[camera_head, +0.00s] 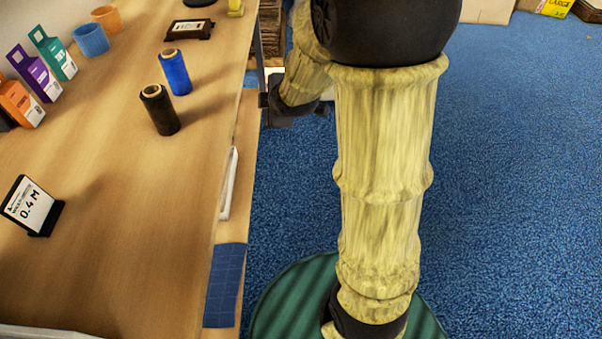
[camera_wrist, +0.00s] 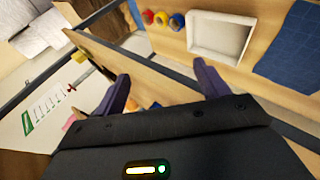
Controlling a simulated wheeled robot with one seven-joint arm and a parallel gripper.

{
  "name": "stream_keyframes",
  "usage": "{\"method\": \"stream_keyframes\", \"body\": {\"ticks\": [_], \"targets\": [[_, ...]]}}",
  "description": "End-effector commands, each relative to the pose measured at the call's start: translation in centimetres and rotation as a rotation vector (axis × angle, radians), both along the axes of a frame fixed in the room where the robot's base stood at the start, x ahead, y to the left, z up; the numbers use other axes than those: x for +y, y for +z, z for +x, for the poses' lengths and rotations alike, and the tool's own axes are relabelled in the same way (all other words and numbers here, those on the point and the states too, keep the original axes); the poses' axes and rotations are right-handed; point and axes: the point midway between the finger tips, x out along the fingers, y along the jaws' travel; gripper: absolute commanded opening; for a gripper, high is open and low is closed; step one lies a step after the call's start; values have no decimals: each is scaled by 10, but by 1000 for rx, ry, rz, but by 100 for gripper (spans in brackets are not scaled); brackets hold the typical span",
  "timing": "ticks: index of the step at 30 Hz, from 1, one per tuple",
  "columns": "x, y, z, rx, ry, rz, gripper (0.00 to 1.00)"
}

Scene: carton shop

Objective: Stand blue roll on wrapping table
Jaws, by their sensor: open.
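The blue roll (camera_head: 175,72) stands upright on a long wooden table (camera_head: 110,210) at the left of the head view. A black roll (camera_head: 160,110) stands close in front of it. My gripper (camera_wrist: 163,85) shows in the wrist view with its two purple fingers wide apart and nothing between them. In the head view my arm is right of the table, over the floor, and its end is partly hidden near the table's right edge. I cannot make out the blue roll for certain in the wrist view.
Orange, purple and teal boxes (camera_head: 52,52) and blue and orange rings (camera_head: 91,40) stand left of the rolls. A 0.4 M sign (camera_head: 32,205) stands nearer. A blue grid mat (camera_head: 225,285) lies at the right edge. The wrist view shows a white tray (camera_wrist: 221,37) and small coloured round items (camera_wrist: 162,19).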

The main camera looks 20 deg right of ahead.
Motion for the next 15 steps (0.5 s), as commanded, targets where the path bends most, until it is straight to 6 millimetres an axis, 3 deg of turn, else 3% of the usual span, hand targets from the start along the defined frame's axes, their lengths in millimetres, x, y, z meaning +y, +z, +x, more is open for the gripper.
{"method": "stream_keyframes", "body": {"ticks": [9, 12, 15], "targets": [[-10, -33, -124, 377, -757, 458, 74], [-6, -39, -159, 465, -973, 554, 74], [-3, -42, -182, 519, -1115, 608, 74]]}}
